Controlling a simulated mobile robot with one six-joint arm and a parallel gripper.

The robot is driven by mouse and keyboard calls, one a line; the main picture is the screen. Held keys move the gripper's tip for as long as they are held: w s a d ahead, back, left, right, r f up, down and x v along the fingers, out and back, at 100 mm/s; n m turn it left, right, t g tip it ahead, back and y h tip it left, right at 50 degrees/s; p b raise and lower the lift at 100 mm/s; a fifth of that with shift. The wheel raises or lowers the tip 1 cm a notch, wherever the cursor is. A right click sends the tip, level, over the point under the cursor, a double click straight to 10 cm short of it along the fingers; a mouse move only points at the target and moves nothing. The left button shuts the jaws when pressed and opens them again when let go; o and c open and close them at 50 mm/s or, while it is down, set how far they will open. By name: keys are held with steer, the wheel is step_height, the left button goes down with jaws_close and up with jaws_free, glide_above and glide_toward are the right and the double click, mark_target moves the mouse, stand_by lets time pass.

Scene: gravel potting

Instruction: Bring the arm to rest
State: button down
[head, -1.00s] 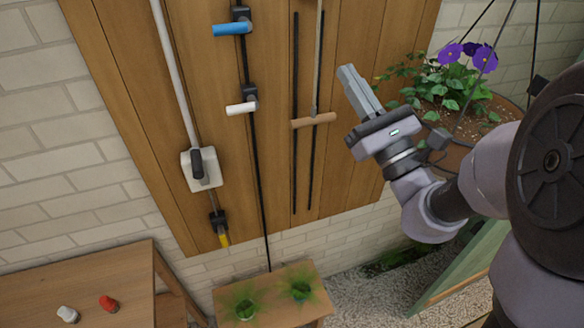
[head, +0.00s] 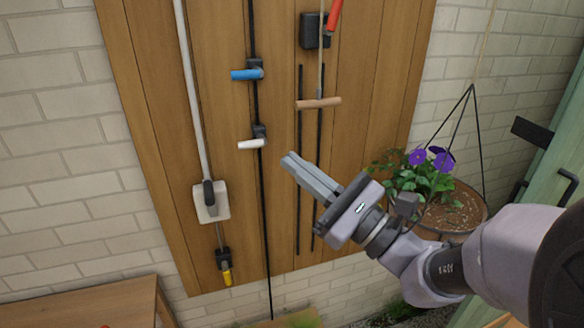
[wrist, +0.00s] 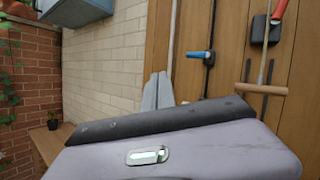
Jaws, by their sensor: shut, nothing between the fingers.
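My gripper (head: 312,178) is in the middle of the head view, in front of the wooden wall panel (head: 165,150). Its two grey fingers are together with nothing between them. It points up and to the left, to the left of the hanging flower basket (head: 465,222). In the wrist view the fingers of my gripper (wrist: 157,92) rise behind the grey gripper body, with the panel to their right. Whether the fingertips stand close to the panel is hard to tell.
On the panel are a blue handle (head: 246,74), a white handle (head: 252,144), a wooden crossbar (head: 319,103) and a red handle (head: 334,14). A wooden table (head: 90,305) is at the lower left. A green frame (head: 560,150) stands at the right.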

steer(key=shift+a, duration=0.1)
steer(key=s+a+f+n+g+h+b, duration=0.2)
steer(key=s+a+f+n+g+b, duration=0.15)
steer(key=s+f+n+g, duration=0.35)
steer(key=s+a+f+n+g+h+b, duration=0.2)
steer(key=s+a+f+n+g, duration=0.3)
steer(key=s+f, duration=0.45)
steer(key=s+d+f+n+h+b, duration=0.2)
steer(key=s+d+f+h, duration=0.15)
steer(key=f, duration=0.35)
steer(key=w+d+f+n+t+h+b, duration=0.2)
steer(key=d+h, duration=0.5)
steer(key=d, duration=0.4)
steer(key=shift+d+f+n+t, duration=0.2)
steer(key=shift+n+t, duration=0.4)
steer(key=shift+n, duration=0.5)
steer(key=shift+r, duration=0.1)
